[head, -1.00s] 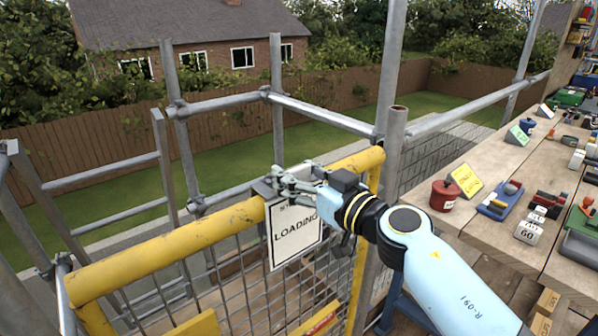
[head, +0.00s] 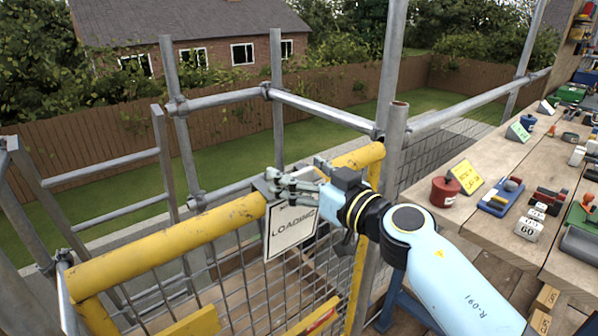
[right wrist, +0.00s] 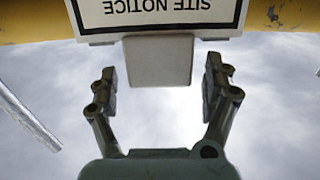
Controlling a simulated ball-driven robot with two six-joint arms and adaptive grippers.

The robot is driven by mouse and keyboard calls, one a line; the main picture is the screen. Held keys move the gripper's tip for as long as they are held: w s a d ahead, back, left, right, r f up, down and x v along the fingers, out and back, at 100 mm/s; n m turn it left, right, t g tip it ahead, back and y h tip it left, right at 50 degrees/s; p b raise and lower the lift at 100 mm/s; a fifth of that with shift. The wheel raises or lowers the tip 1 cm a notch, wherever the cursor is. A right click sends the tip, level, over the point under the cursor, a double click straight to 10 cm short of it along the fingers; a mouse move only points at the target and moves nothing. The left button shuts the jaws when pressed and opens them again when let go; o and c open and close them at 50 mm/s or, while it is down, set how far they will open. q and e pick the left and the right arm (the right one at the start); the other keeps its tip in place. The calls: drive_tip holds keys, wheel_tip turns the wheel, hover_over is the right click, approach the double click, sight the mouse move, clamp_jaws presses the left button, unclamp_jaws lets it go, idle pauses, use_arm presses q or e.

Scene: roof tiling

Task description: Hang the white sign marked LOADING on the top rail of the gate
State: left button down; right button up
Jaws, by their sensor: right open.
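The white sign (head: 291,232) marked LOADING is at the yellow top rail (head: 170,245) of the gate, its face below the rail in front of the mesh. A grey bracket (head: 265,187) at its top sits at the rail; whether it is fully seated cannot be told. My right gripper (head: 297,177) is just above the sign and hides its upper part. In the right wrist view, my right gripper (right wrist: 160,78) is open, with the sign's pale tab (right wrist: 159,60) between its fingers, apart from both. The upside-down words SITE NOTICE show there. My left gripper is not in view.
Grey scaffold poles (head: 393,150) stand close behind and right of my right gripper. A wooden bench (head: 500,225) at the right holds a red tin (head: 444,191), a yellow card (head: 466,177), a blue tray (head: 501,197) and several other items. Space above the rail's left part is clear.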

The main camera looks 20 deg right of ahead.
drive_tip(key=v, duration=1.2)
wheel_tip(320, 180, down, 17)
drive_tip(key=d+m+g+h+b, duration=0.1)
drive_tip(key=d+m+h+b, duration=0.15)
drive_tip(key=b, duration=0.45)
drive_tip(key=s+d+f+m+g+h+b, duration=0.15)
drive_tip(key=s+f, duration=0.35)
drive_tip(key=f, duration=0.7)
drive_tip(key=s+d+f+m+g+h+b, duration=0.1)
drive_tip(key=s+d+f+m+g+b, duration=0.3)
drive_tip(key=f, duration=0.7)
drive_tip(key=s+f+n+g+h+b, duration=0.1)
drive_tip(key=s+f, duration=0.5)
drive_tip(key=f, duration=0.6)
drive_tip(key=s+f+n+g+b, duration=0.1)
drive_tip(key=s+f+g, duration=0.3)
drive_tip(key=s, duration=0.9)
drive_tip(key=s+f+n+g+b, duration=0.1)
drive_tip(key=s+f+g, duration=0.3)
drive_tip(key=s+f, duration=0.6)
drive_tip(key=shift+s+d+n+h, duration=0.45)
drive_tip(key=shift+s+n, duration=0.25)
drive_tip(key=shift+s, duration=1.25)
drive_tip(key=shift+f+g, duration=0.15)
drive_tip(key=shift+g, duration=0.1)
